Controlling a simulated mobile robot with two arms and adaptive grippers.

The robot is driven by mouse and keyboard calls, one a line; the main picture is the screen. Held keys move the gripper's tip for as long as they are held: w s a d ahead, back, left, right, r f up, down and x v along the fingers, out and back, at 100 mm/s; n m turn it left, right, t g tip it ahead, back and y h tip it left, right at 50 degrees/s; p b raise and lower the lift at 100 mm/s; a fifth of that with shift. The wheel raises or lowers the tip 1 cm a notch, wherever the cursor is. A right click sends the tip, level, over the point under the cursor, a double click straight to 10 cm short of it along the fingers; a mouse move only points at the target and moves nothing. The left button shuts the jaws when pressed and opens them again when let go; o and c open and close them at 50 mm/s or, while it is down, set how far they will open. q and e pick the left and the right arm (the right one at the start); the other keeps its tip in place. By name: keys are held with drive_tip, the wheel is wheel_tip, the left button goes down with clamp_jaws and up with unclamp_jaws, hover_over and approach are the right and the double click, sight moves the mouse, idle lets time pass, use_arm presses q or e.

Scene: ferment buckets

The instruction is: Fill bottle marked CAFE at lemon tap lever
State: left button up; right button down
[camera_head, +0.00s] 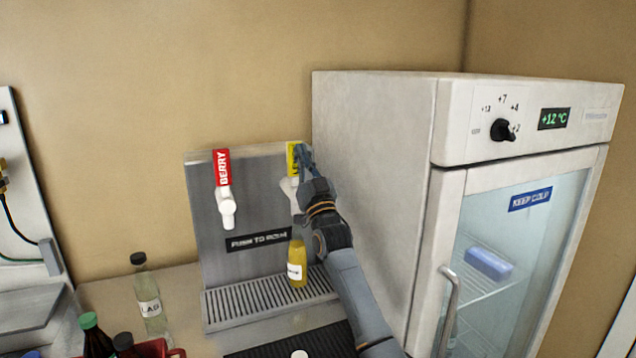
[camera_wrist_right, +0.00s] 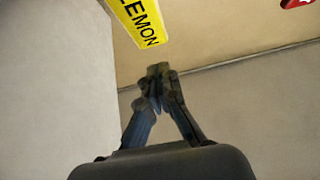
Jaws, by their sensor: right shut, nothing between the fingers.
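The yellow lemon lever (camera_head: 292,158) sits atop the right tap of the steel dispenser (camera_head: 240,160); in the right wrist view the LEMON lever (camera_wrist_right: 140,20) shows close beyond the fingertips. My right gripper (camera_head: 304,158) is shut and empty, right beside the lever; its tips (camera_wrist_right: 158,75) meet in the wrist view. I cannot tell whether they touch the lever. A bottle of yellow liquid (camera_head: 298,255) stands upright on the drip grille (camera_head: 250,305) below the lemon tap. Its white label is too small and partly covered to read. My right arm passes just right of it.
The red BERRY lever (camera_head: 222,168) and its white tap are to the left. A clear bottle labelled LAB (camera_head: 150,305) stands left of the grille, with dark bottles (camera_head: 95,335) and a red crate (camera_head: 165,350) nearer. A fridge (camera_head: 375,150) closes off the right side.

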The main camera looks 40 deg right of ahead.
use_arm(q)
drive_tip(key=f+b, duration=0.1)
drive_tip(key=w+f+b, duration=0.1)
drive_tip(key=shift+d+f, duration=0.2)
drive_tip(key=shift+f, duration=0.2)
use_arm(e)
drive_tip(key=v, duration=0.8)
drive_tip(key=shift+s+r, duration=0.3)
drive_tip(key=shift+s, duration=0.05)
drive_tip(key=shift+a, duration=0.1)
